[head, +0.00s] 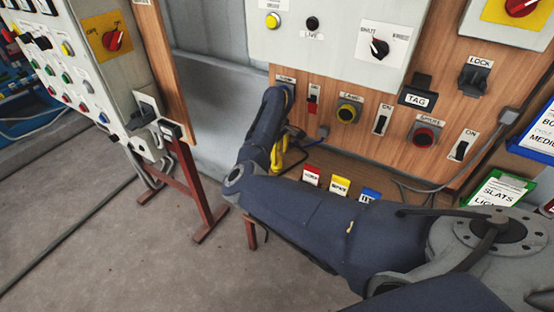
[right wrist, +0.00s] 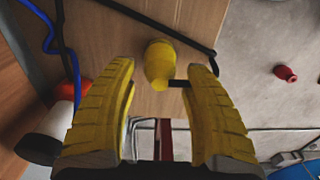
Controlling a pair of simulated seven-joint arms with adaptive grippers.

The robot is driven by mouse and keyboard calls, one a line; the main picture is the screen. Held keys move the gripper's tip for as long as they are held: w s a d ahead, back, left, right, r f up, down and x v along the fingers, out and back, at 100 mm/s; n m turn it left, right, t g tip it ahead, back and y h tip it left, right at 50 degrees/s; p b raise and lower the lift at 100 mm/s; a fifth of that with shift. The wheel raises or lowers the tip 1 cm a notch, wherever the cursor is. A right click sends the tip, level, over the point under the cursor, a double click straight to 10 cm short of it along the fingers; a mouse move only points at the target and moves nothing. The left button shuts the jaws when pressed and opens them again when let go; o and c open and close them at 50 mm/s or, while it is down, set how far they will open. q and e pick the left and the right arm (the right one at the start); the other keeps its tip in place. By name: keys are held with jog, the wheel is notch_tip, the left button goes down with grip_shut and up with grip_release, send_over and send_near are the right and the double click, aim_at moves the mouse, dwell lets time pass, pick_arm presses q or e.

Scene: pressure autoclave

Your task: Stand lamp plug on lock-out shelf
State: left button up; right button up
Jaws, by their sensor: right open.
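A yellow rounded plug-like piece (right wrist: 160,62), seemingly the lamp plug, shows in the right wrist view against a pale wooden surface (right wrist: 115,60). I cannot tell if that surface is the lock-out shelf. A short black stub shows beside the plug's narrow end. My right gripper (right wrist: 161,78) is open, its ribbed yellow fingers on either side of the plug, with gaps visible on both sides. In the head view the right gripper (head: 278,155) is small, below the panel's edge and partly hidden by my arm. The plug is hidden there. My left gripper is out of view.
The wooden panel (head: 440,95) carries switches, knobs and a TAG block (head: 417,91). Red (head: 311,175), yellow (head: 339,185) and blue (head: 370,195) labelled pieces are below it. A black cable (right wrist: 150,20) and a red piece (right wrist: 285,73) show in the wrist view. Open floor is at left.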

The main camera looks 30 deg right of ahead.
jog(key=shift+r, duration=2.2)
